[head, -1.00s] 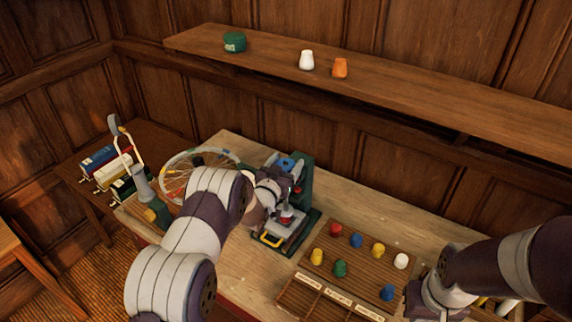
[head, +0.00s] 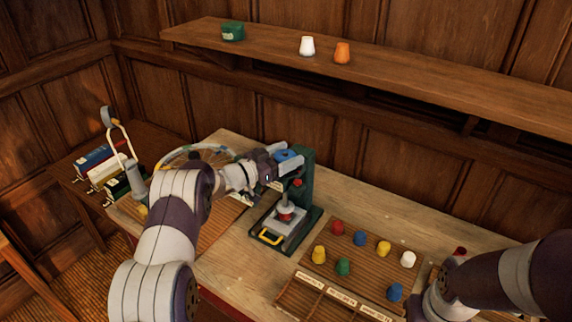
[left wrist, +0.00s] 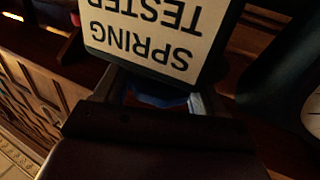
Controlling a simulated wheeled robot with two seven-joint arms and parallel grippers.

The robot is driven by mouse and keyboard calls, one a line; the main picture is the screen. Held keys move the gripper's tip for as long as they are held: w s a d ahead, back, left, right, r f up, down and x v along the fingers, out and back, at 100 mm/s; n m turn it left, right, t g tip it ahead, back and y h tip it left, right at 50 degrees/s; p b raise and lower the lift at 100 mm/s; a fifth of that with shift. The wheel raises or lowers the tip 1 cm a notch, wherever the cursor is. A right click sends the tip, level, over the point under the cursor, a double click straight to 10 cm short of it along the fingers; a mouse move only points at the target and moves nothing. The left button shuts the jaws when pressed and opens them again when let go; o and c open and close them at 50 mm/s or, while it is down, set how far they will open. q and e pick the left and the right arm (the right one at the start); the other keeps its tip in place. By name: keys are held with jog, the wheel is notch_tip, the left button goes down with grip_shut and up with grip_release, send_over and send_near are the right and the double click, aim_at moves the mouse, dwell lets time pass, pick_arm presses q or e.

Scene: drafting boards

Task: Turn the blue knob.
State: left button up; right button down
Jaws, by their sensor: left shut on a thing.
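The green spring tester (head: 306,190) stands on the bench, with a red plunger over a plate and a yellow handle at its base. The blue knob (head: 288,157) is at its top; in the left wrist view the blue knob (left wrist: 155,96) shows between my fingers, partly hidden under the "SPRING TESTER" sign (left wrist: 150,35). My left gripper (head: 273,167) is at the tester's top, shut on the blue knob. My right arm comes in at the right edge; its gripper (head: 428,303) is low by the peg board and its fingers cannot be made out.
A slatted board (head: 330,268) with several coloured pieces lies right of the tester. A spoked wheel (head: 185,155) is behind my left arm. Binders (head: 100,170) stand at far left. A wall shelf (head: 400,70) runs above with a green tin and two small cups.

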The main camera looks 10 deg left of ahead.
pick_arm(q)
jog(key=m+g+h+b, duration=0.1)
jog(key=m+g, duration=0.1)
jog(key=m+g+h+b, duration=0.1)
jog(key=g+h+b, duration=0.1)
jog(key=shift+f+m+g+b, duration=0.2)
jog(key=shift+m+g+b, duration=0.1)
jog(key=shift+m+g, duration=0.1)
jog(key=shift+r+m+g+h+b, duration=0.15)
jog(key=shift+m+g+h+b, duration=0.2)
jog(key=shift+g+h, duration=0.2)
jog(key=shift+r, duration=0.1)
jog(key=o, duration=1)
jog(key=shift+c, duration=0.2)
jog(key=shift+a, duration=0.1)
